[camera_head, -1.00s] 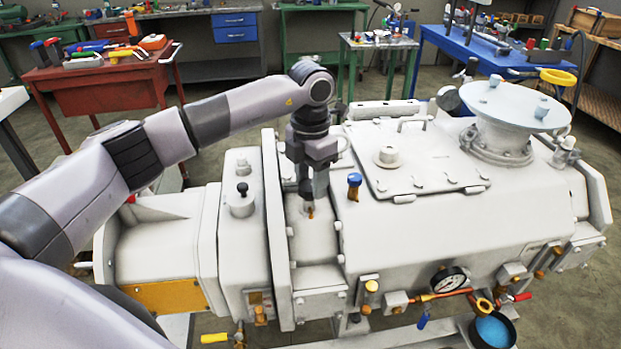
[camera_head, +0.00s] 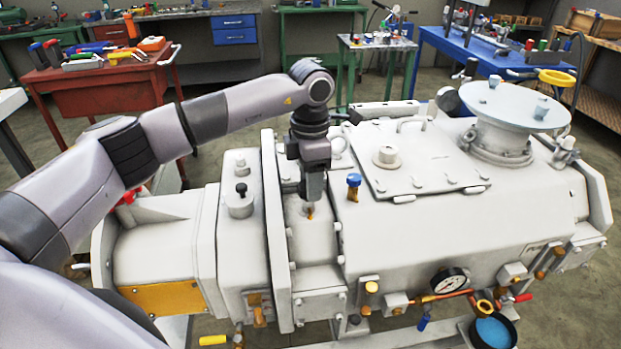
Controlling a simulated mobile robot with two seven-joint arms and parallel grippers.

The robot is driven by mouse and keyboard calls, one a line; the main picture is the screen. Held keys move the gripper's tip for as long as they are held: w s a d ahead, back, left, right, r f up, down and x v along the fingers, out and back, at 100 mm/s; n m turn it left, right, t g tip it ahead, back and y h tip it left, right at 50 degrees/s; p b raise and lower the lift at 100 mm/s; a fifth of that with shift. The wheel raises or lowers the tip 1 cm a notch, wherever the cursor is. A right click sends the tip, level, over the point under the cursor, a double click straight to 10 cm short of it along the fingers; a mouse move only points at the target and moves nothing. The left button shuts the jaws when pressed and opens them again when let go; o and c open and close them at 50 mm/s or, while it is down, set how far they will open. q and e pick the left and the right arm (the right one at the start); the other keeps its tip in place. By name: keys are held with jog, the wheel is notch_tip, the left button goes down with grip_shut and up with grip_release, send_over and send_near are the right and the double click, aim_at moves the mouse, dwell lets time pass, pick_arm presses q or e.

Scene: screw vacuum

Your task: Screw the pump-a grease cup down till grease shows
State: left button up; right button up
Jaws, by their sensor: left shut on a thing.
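The pump (camera_head: 430,230) is a large white-grey machine across the middle of the head view. My left gripper (camera_head: 311,203) points straight down over the narrow section near its left end. It is shut on the grease cup, which its fingers mostly hide. A small orange-brown spot (camera_head: 310,215) shows right below the fingertips, against the casing; I cannot tell if it is grease or part of the cup. A blue-topped fitting (camera_head: 354,186) stands just to the right of the gripper. My right gripper is not in view.
A black-knobbed fitting (camera_head: 241,198) stands to the left of the gripper on the casing. A round flange (camera_head: 513,106) rises at the right end. A pressure gauge (camera_head: 450,281) and copper pipe sit at the front. A red cart (camera_head: 105,88) and benches stand behind.

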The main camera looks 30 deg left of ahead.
pick_arm(q)
jog(key=shift+r, duration=0.1)
jog(key=o, duration=1.1)
jog(key=shift+c, duration=0.2)
notch_tip(320, 180, up, 7)
jog(key=shift+r, duration=0.1)
